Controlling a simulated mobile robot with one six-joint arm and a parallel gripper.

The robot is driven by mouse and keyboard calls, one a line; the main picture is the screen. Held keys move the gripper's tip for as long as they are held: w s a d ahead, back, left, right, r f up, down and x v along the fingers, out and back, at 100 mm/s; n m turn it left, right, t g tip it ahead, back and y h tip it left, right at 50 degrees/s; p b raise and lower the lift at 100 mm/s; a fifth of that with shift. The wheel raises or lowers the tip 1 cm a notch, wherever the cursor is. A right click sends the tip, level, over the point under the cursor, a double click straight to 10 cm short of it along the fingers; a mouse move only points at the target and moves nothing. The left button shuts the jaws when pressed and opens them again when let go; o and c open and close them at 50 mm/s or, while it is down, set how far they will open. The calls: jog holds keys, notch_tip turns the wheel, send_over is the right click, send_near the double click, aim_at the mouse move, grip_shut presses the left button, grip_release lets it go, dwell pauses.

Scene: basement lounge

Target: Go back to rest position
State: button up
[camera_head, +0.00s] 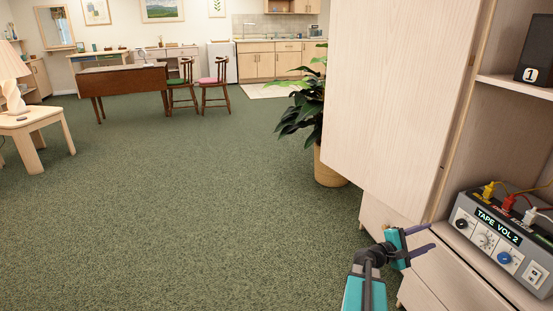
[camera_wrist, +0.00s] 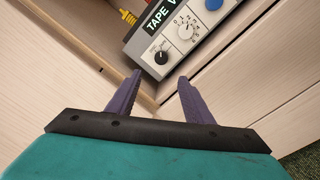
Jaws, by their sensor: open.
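My gripper (camera_head: 420,239) is at the lower right in the head view, in front of the pale wooden cabinet. Its two purple fingers also show in the wrist view (camera_wrist: 158,88), spread apart with nothing between them. A grey device labelled "TAPE VOL 2" (camera_head: 510,260) sits on the cabinet shelf to the right of the gripper. It has knobs and yellow, red and white plugs. In the wrist view the device (camera_wrist: 172,40) lies beyond the fingertips, apart from them as far as I can tell.
The cabinet's tall door (camera_head: 395,100) stands left of the open shelf. A black box marked 1 (camera_head: 536,50) is on the upper shelf. A potted plant (camera_head: 329,168) stands beside the cabinet. A side table (camera_head: 30,122) is at far left. The green carpet in the middle is clear.

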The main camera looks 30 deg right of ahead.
jog(key=w+a+n+t+p, duration=0.35)
jog(key=w+a+p, duration=0.25)
jog(key=w+a, duration=0.45)
jog(key=w+a+f+t+y+p, duration=0.1)
jog(key=w+a+f+y+p, duration=0.2)
jog(key=a, duration=0.4)
jog(key=w+a+f+t+y+p, duration=0.1)
jog(key=w+a+f+p, duration=0.3)
jog(key=a, duration=0.3)
jog(key=s+a+f+m+g+y+p, duration=0.1)
jog(key=s+a+f+y+p, duration=0.2)
jog(key=a+f, duration=0.45)
jog(key=s+a+f+m+g+y+p, duration=0.15)
jog(key=s+a+f, duration=0.25)
jog(key=a, duration=0.7)
jog(key=s+a+f+m+g+y+p, duration=0.1)
jog(key=s+a+y, duration=0.4)
jog(key=a, duration=0.6)
jog(key=s+a+f+m+g+y+p, duration=0.1)
jog(key=s+a+f+m+g+y, duration=0.2)
jog(key=s+a, duration=0.6)
jog(key=shift+s+a+f+m+g+y, duration=0.2)
jog(key=shift+a+f+m+g+y, duration=0.15)
jog(key=shift+a+m+y, duration=0.6)
